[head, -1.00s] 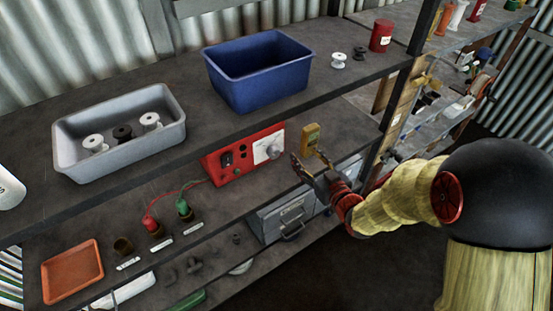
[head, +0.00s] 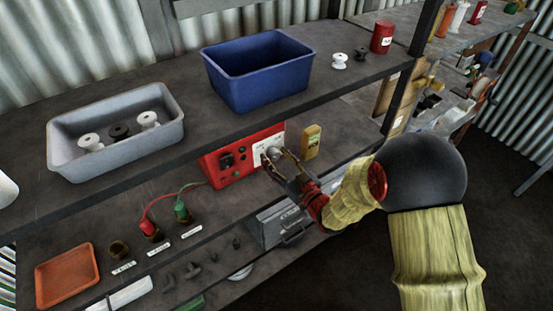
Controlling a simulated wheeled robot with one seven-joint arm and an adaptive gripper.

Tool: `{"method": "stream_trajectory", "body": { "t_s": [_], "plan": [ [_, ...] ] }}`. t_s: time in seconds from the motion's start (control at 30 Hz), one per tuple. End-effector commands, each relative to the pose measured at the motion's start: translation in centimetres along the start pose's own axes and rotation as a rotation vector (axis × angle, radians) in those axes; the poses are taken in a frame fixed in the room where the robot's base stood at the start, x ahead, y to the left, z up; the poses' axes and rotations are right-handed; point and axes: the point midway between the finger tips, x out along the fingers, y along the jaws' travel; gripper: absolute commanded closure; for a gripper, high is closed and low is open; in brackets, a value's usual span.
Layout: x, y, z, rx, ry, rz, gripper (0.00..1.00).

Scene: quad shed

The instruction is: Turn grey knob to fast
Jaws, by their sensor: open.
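The grey knob (head: 273,153) sits on the white plate (head: 259,151) at the right of the front of the red box (head: 233,171). The box stands on the middle shelf. My gripper (head: 275,160) is open, with its fingertips at the knob, one to each side as far as I can see. I cannot tell whether the fingers touch it. The fingers partly cover the knob and the plate, and the markings on the plate are too small to read.
A yellow meter (head: 311,141) stands close to the right of my gripper. The upper shelf, with a blue bin (head: 257,101) and a grey tray (head: 176,133), overhangs the red box. Red and green leads run left from the box to terminals (head: 182,213).

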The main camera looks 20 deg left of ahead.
Motion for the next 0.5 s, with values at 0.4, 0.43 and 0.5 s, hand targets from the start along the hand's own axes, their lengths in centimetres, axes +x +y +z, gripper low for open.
{"method": "stream_trajectory", "body": {
  "t_s": [0.4, 0.43, 0.5],
  "plan": [
    [0.13, 0.03, -0.05, 0.0, 0.0, 0.001, 0.59],
    [0.12, 0.03, -0.05, 0.0, 0.0, 0.001, 0.61],
    [0.12, 0.03, -0.05, 0.0, 0.0, 0.001, 0.65]
  ]
}}
